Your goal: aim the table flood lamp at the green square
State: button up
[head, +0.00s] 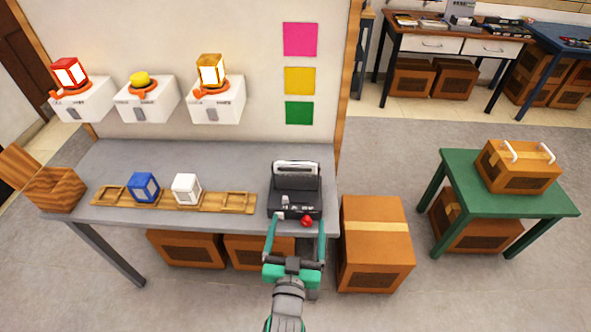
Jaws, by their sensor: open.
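The table flood lamp (294,190) is a black unit with a pale bar along its top. It stands at the right end of the grey table. A red knob (307,221) sits at its front edge. The green square (298,112) is on the wall behind the lamp, lowest in a column of three. My gripper (298,220), with teal fingers, is open at the lamp's front. The red knob shows between its fingers, nearer the right one. I cannot tell whether a finger touches the knob or the lamp. No light patch from the lamp is clear on the wall.
Pink (300,39) and yellow (299,80) squares are above the green one. A wooden rack (225,202) holds blue and white lanterns left of the lamp. Three white wall boxes (147,104) bear red, yellow and amber lamps. A large crate (375,245) stands right of the table.

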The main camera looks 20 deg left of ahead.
jog(key=n+y, duration=0.1)
jog(key=n, duration=0.1)
send_near(295, 170)
jog(key=x, duration=1)
jog(key=shift+w+f, duration=0.2)
